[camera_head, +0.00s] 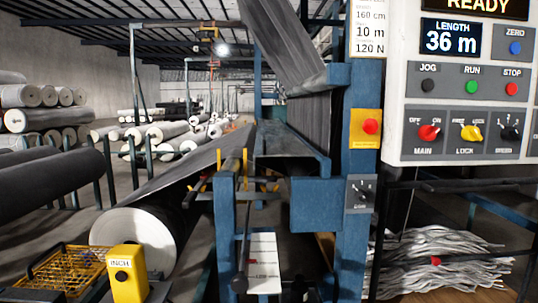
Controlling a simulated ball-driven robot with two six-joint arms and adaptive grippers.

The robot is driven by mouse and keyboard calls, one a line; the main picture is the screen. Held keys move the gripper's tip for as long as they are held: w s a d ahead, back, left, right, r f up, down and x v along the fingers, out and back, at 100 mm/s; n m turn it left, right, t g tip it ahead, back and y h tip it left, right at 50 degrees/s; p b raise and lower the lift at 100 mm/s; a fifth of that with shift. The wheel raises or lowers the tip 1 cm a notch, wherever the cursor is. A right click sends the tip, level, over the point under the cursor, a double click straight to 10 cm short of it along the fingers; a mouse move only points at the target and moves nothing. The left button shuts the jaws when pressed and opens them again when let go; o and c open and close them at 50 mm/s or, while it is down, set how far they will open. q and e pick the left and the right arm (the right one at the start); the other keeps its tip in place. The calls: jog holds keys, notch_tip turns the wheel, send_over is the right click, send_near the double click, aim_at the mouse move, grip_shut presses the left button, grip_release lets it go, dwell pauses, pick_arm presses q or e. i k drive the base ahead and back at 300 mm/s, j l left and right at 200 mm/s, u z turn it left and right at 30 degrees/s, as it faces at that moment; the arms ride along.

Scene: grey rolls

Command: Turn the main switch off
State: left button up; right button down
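The main switch (429,132) is a red rotary knob at the lower left of the grey control panel (398,90), at the upper right of the head view. OFF is printed at its upper left, ON at its upper right, and MAIN below it. The knob seems to point toward ON, but it is small. The panel's display (450,40) is lit and reads READY and LENGTH 36 m. Neither of my grippers can be made out in this view.
Next to the main switch are a yellow LOCK knob (471,132) and a black knob (510,132). Above are JOG, RUN and STOP buttons (511,89). A red button (370,127) on yellow sits on the blue post. A yellow INCH box (128,274) stands at lower left.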

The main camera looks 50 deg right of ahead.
aim_at(426, 132)
jog(key=z, duration=2.6)
jog(key=i+l+u, duration=0.1)
jog(key=l+u, duration=0.15)
jog(key=l, duration=0.4)
